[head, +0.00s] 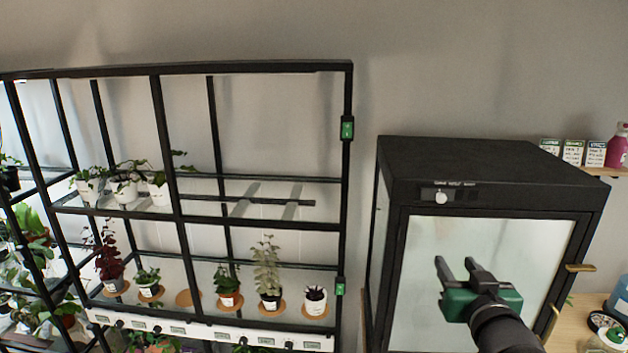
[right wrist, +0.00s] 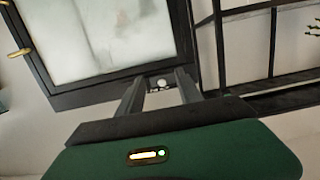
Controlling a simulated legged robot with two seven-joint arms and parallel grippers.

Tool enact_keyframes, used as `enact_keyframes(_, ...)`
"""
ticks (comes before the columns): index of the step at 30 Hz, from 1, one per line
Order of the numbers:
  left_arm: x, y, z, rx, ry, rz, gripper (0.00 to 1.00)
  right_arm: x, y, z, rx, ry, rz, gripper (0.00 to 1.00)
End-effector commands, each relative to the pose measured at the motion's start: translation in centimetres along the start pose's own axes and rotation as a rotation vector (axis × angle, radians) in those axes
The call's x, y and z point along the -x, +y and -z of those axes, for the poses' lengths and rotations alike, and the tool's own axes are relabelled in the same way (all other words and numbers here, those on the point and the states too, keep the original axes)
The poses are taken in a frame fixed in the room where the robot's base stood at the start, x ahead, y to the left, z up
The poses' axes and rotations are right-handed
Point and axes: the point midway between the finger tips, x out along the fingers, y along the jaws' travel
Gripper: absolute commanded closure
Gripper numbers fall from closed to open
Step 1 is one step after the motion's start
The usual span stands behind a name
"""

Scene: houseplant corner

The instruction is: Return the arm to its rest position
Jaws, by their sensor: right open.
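My right gripper (head: 457,265) is green and black, and its arm comes in from the lower right of the head view. It is open and empty, in front of the glass door (head: 472,245) of a black cabinet (head: 485,172). In the right wrist view its two fingers (right wrist: 160,82) stand apart with nothing between them. The cabinet's front with its knob (right wrist: 160,84) shows beyond the fingers. I cannot tell how far the gripper is from the glass. My left gripper is in neither view.
A black plant rack (head: 180,220) fills the left of the head view, with several potted plants on its shelves. An empty round coaster (head: 188,298) lies among them. Brass handles (head: 580,268) stick out at the cabinet's right edge. A wooden table (head: 572,325) with bottles stands at the right.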

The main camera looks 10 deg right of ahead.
Motion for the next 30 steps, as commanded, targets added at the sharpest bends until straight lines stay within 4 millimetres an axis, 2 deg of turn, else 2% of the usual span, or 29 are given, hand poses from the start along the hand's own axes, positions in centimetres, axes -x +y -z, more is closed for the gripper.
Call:
enact_keyframes(1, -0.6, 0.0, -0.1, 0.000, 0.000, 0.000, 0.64, -0.5, -1.0, -4.1, 0.000, -0.094, 0.010, 0.58)
enact_keyframes(5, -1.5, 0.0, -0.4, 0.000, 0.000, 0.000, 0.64, 0.4, -3.7, -15.8, 0.022, -0.406, 0.039, 0.58)
enact_keyframes(6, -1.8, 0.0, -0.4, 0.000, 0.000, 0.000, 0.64, 1.3, -4.6, -19.3, 0.035, -0.505, 0.052, 0.58)
enact_keyframes(9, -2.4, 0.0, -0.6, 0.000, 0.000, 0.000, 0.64, 4.8, -6.6, -27.4, 0.076, -0.753, 0.091, 0.58)
enact_keyframes(12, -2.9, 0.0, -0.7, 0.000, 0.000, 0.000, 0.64, 9.1, -8.1, -33.6, 0.120, -0.971, 0.132, 0.58)
enact_keyframes(13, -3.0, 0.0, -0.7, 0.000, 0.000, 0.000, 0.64, 10.3, -8.3, -34.9, 0.132, -1.023, 0.143, 0.58)
enact_keyframes(15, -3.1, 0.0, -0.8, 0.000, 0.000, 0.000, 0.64, 12.7, -8.8, -37.2, 0.155, -1.120, 0.163, 0.58)
enact_keyframes(18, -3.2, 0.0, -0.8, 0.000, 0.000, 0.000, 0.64, 14.5, -9.0, -38.6, 0.171, -1.191, 0.177, 0.58)
enact_keyframes(30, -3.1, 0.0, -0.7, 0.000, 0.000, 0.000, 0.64, 14.7, -9.0, -38.7, 0.173, -1.201, 0.178, 0.58)
